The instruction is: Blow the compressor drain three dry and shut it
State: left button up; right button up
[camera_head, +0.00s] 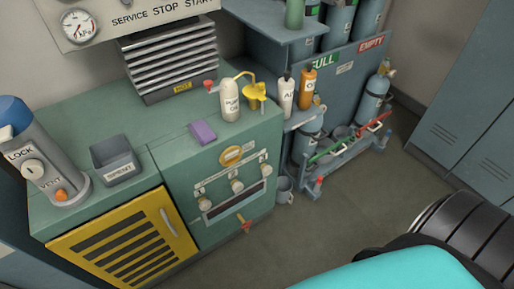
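The green compressor cabinet (175,160) has a front panel with three pale drain knobs: left (204,204), middle (237,186) and right (266,170). The knob numbers are too small to read surely, so I cannot confirm which is three. A dark window (235,201) lies below the knobs, and a red-handled tap (243,223) sticks out below it. No flow shows at the drains, and I cannot tell how far each knob is turned. A grey mug (284,190) stands low beside the cabinet's right side. Neither of my grippers is in view.
On the cabinet top are a purple cloth (203,132), a grey bin (115,160), a white bottle (230,101) by a yellow funnel (257,93), and louvres marked HOT (173,62). A cylinder rack (340,72) stands at right. Floor ahead (340,210) is clear.

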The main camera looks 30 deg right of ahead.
aim_at(267, 170)
jog(key=z, duration=1.05)
jog(key=l, duration=0.3)
jog(key=i+l, duration=0.15)
jog(key=l+u, duration=0.05)
jog(key=l, duration=0.05)
